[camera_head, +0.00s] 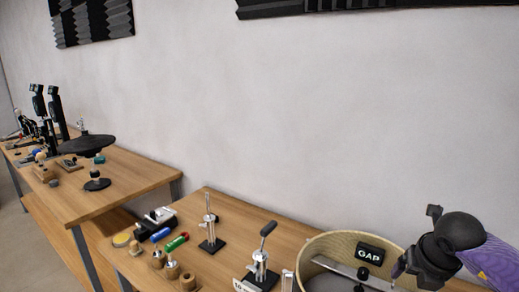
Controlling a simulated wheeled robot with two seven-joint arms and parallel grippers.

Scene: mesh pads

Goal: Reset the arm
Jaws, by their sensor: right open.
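My right arm comes in from the lower right, with a purple link and a black wrist. My right gripper (398,268) is open at the right side of a round wooden-rimmed bin (318,243). The bin carries a black label reading "GAP". Metal bars and a black knob (363,273) show inside or over the bin; the gripper's fingertips are small and partly hidden against them. I cannot see anything held. My left gripper is not in view.
The near wooden table (235,225) holds a toggle clamp (262,255), a metal post on a black base (210,232), and green and blue handled tools (176,243). A second table (140,178) at left holds a black disc (88,145) and several devices. A wall stands behind.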

